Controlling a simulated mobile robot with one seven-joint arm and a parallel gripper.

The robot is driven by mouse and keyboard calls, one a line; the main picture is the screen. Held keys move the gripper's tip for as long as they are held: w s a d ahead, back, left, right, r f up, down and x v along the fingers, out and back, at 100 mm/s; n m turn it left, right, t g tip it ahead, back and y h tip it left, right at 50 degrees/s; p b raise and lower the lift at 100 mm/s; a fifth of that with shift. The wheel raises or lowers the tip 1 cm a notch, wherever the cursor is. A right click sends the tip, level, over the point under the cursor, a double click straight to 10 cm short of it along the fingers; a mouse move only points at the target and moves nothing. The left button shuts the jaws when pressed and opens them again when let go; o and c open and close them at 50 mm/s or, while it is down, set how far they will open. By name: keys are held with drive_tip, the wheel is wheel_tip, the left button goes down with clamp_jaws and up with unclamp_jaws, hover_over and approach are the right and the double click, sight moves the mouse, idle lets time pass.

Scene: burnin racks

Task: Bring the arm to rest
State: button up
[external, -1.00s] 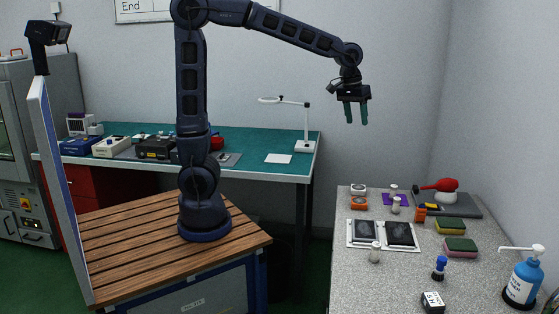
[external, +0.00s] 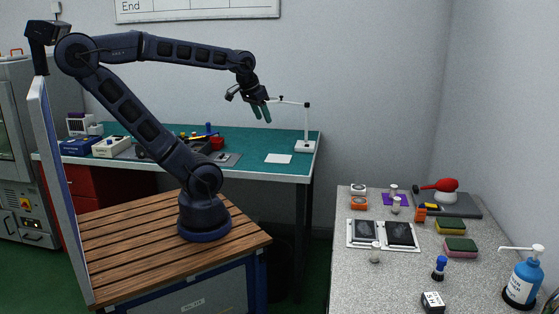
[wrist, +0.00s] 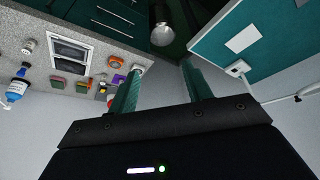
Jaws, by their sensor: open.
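My gripper (external: 261,111) is in the air in the external view, in front of the far wall and above the green-topped bench. Its two green fingers point down and slightly right. In the wrist view my gripper (wrist: 158,85) shows its two fingers spread apart with nothing held between them. My arm leans back to the left from its base on the slatted wooden top (external: 130,245), and its upper links reach right.
The lamp (external: 306,125) on the green bench (external: 255,150) stands just right of the gripper in the picture. A speckled counter (external: 350,280) at right holds a framed tray (external: 350,240), sponges (external: 460,245) and a blue bottle (external: 523,280). Air above the counter is clear.

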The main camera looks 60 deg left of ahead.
drive_tip(key=shift+s+a+f, duration=0.4)
drive_tip(key=shift+s, duration=0.3)
